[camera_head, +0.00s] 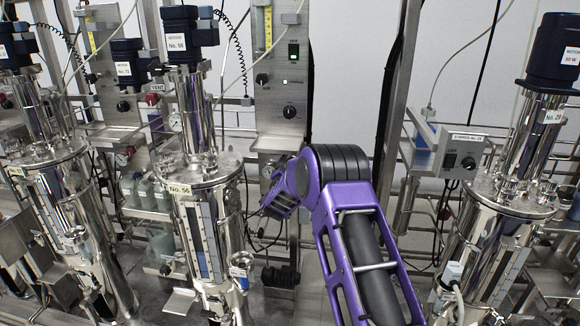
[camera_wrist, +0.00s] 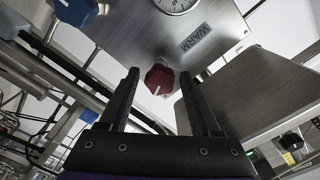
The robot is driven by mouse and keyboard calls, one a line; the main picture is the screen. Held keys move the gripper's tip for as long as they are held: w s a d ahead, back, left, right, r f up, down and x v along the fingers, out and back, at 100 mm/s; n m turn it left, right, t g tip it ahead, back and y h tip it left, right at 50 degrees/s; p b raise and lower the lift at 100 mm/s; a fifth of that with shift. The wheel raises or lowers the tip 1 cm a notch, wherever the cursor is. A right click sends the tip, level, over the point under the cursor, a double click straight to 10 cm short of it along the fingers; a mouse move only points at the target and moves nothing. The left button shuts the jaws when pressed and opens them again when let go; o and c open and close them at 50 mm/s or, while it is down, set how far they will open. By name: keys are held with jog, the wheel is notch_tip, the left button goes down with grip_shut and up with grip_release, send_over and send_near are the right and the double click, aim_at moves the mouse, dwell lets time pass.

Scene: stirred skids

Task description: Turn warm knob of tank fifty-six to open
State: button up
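Tank fifty-six (camera_head: 207,225) is a steel cylinder left of centre in the head view, with a "No. 56" label. In the wrist view, a red knob (camera_wrist: 159,80) with a white mark sits on a metal panel, near the word WARM (camera_wrist: 195,38). My gripper (camera_wrist: 159,74) is open, its two dark fingers to the left and right of the red knob. I cannot tell whether they touch it. In the head view my purple arm reaches toward the panel right of tank fifty-six. The fingers and the red knob cannot be made out there.
A blue knob (camera_wrist: 76,11) and a round gauge (camera_wrist: 176,3) are near the red knob. A metal plate (camera_wrist: 245,95) stands close to the right finger. Other tanks stand at left (camera_head: 75,205) and right (camera_head: 485,245). A control panel (camera_head: 282,75) rises behind my arm.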

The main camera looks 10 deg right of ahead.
jog(key=shift+o, duration=0.2)
jog(key=v, duration=1.7)
jog(key=shift+s, duration=0.2)
jog(key=shift+a, duration=0.1)
